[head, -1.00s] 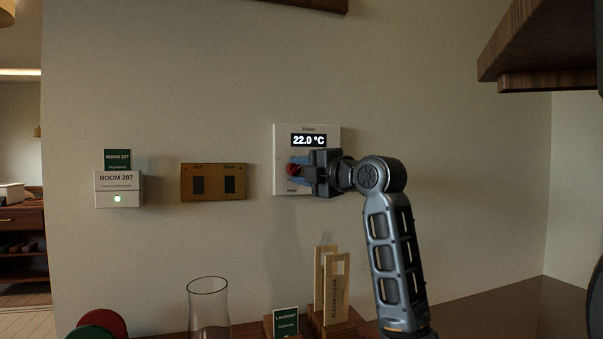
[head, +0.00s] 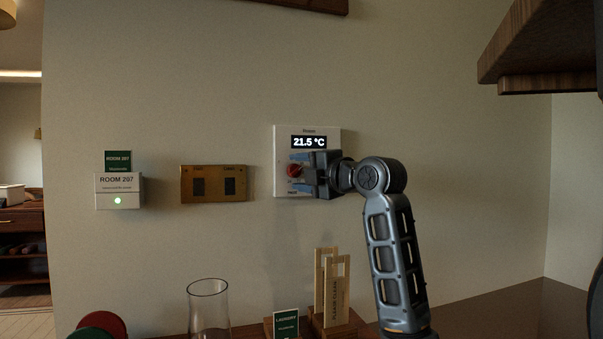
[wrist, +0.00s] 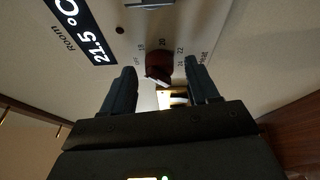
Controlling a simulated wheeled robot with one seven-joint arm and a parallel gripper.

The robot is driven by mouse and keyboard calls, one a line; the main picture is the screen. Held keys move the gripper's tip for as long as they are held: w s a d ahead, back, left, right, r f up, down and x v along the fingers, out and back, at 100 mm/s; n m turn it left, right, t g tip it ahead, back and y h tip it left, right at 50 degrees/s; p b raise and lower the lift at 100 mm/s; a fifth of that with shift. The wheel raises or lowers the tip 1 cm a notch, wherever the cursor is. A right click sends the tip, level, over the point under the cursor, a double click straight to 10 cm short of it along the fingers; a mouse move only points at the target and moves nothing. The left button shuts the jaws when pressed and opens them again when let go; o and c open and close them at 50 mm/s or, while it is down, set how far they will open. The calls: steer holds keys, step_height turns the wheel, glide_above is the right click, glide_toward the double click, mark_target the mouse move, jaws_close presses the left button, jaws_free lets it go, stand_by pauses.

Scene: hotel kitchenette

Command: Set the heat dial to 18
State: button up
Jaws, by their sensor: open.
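The white room thermostat (head: 281,150) is on the wall, its black display (head: 309,142) reading 21.5 °C; the display also shows in the wrist view (wrist: 82,32). Below it is the red heat dial (head: 295,171), which in the wrist view (wrist: 158,62) is a dark red knob with numbers including 18, 20, 22 and 24 around it. My gripper (head: 300,173) is at the thermostat from the right, open, one finger above and one below the dial. In the wrist view the fingers (wrist: 162,88) stand apart on either side of the knob, with gaps showing.
A brass switch plate (head: 213,168) and a white Room 207 card holder (head: 119,190) with a green light are left of the thermostat. Below stand a glass (head: 209,310), a green laundry card (head: 286,322) and wooden tags (head: 338,290). A dark wooden cabinet (head: 545,50) overhangs at upper right.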

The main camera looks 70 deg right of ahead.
steer(key=v, duration=0.7)
steer(key=shift+s+a, duration=0.2)
steer(key=shift+s, duration=0.1)
stand_by(0.3)
